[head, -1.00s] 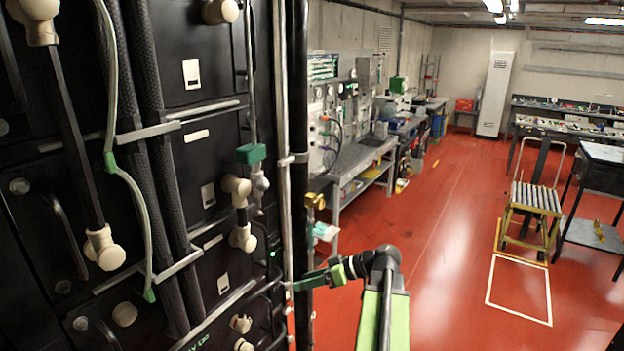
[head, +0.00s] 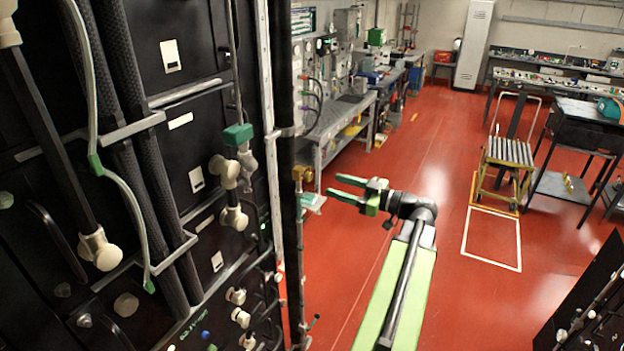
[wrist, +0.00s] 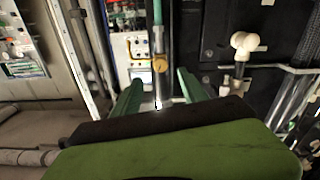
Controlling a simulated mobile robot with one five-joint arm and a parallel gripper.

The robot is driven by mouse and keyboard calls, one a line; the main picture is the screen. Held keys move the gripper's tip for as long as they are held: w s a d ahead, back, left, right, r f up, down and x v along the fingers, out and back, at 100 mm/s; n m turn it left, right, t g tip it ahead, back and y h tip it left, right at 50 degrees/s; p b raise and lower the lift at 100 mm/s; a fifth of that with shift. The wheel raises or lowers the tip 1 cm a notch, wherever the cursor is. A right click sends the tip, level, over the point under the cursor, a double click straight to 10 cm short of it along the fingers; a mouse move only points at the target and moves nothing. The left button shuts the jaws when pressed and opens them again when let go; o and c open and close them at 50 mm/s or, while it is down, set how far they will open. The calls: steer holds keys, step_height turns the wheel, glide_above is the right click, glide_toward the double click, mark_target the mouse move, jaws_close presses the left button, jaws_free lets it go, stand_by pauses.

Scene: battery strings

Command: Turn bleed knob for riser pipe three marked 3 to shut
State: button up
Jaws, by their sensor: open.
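My gripper (head: 333,186) is open and empty in the head view, its green fingers pointing left toward the black rack's edge. A brass-coloured fitting (head: 302,174) sits left of the fingertips by a dark upright pipe. In the wrist view a brass fitting (wrist: 159,64) on an upright pipe shows between and beyond the open fingers of my gripper (wrist: 159,77); no contact shows. A green block-shaped knob (head: 238,135) sits on a thin pipe on the rack. I cannot read a mark 3 anywhere, so I cannot tell which is the bleed knob for riser pipe three.
The black battery rack (head: 175,60) with pipes and cream elbow fittings (head: 232,218) fills the left. Small knobs (head: 240,317) sit low on it. A workbench (head: 340,115) stands behind. A yellow step trolley (head: 508,152) stands right. The red floor between is clear.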

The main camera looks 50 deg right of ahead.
mark_target(311, 178)
steer(key=x, duration=0.8)
steer(key=shift+w, duration=0.35)
jaws_close()
